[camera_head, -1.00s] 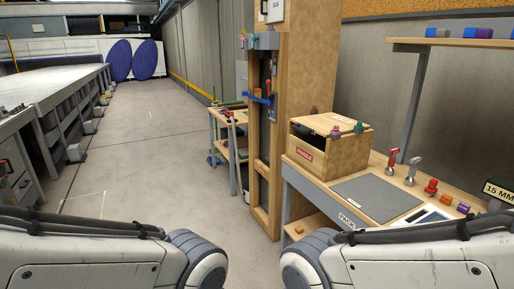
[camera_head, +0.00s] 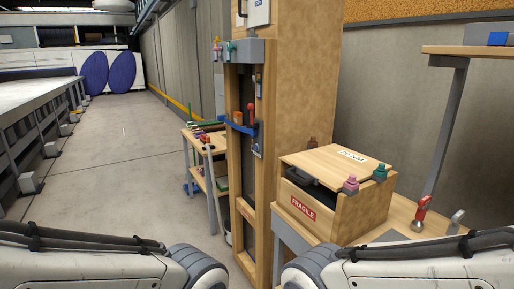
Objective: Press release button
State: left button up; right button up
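No part is clearly recognisable as a release button. A wooden crate (camera_head: 361,215) with a red FRAGILE label stands on the bench at the right. Its lid (camera_head: 322,160) lies tilted, with a dark gap at the left front. A pink knobbed piece (camera_head: 349,185) and a teal one (camera_head: 380,174) sit at the crate's front right edge. A red-handled tool (camera_head: 421,213) and a grey one (camera_head: 455,221) stand upright on the bench. Both my arms reach in at the bottom. Both grippers are out of the picture.
A tall wooden cabinet (camera_head: 296,90) rises left of the crate, with a blue strap (camera_head: 238,126) and hanging tools in its open side. A small wooden cart (camera_head: 199,165) stands behind it. A shelf (camera_head: 470,50) overhangs the right. The floor (camera_head: 120,150) at left is clear.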

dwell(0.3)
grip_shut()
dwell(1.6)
